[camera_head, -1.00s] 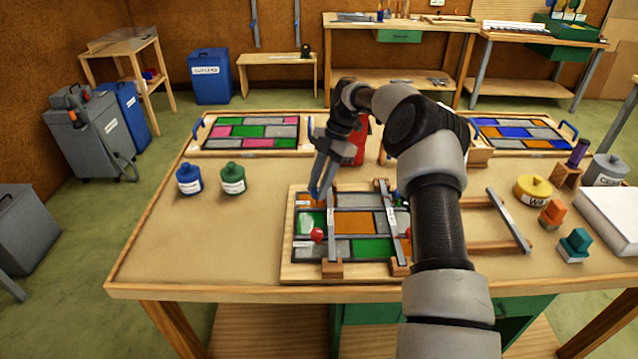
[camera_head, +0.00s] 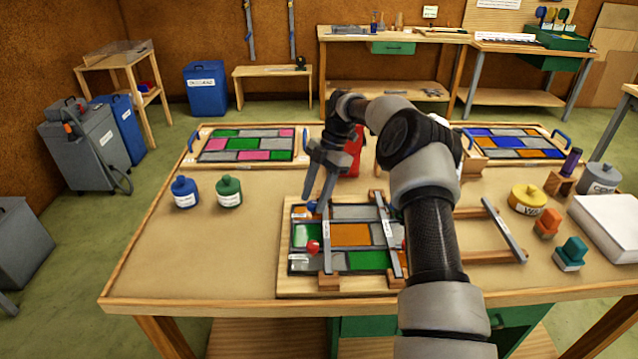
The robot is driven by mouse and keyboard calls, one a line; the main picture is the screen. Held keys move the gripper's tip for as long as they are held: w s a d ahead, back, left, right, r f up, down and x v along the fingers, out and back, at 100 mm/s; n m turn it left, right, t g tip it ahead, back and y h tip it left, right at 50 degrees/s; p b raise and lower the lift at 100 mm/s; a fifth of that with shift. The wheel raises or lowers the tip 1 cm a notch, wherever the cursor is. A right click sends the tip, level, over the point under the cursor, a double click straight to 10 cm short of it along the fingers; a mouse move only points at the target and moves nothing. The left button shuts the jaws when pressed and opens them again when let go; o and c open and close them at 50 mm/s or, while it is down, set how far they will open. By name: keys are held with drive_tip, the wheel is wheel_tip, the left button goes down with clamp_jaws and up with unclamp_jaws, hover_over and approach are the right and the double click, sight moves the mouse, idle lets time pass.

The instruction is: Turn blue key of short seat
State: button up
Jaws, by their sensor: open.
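A leaded panel of green, orange and grey panes lies in a wooden frame (camera_head: 282,262) on the table. Two grey bars with wooden end blocks cross it, a left bar (camera_head: 327,238) and a right bar (camera_head: 388,235). A small blue key (camera_head: 312,207) sits by the far end of the left bar, and a red key (camera_head: 313,246) sits nearer along it. My gripper (camera_head: 316,198) is open, fingers pointing down, with its tips close to the blue key. I cannot tell whether they touch it. My arm hides the panel's right side. I cannot make out which seat is short.
A blue pot (camera_head: 185,193) and a green pot (camera_head: 229,193) stand to the left. A red object (camera_head: 354,152) stands behind my gripper. A wooden frame (camera_head: 490,256), a yellow pot (camera_head: 529,197) and orange and teal blocks are to the right. The table's front left is clear.

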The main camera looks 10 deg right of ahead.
drive_tip(key=p+v, duration=0.2)
drive_tip(key=v, duration=0.9)
drive_tip(key=shift+r, duration=0.15)
drive_tip(key=shift+d+r, duration=0.1)
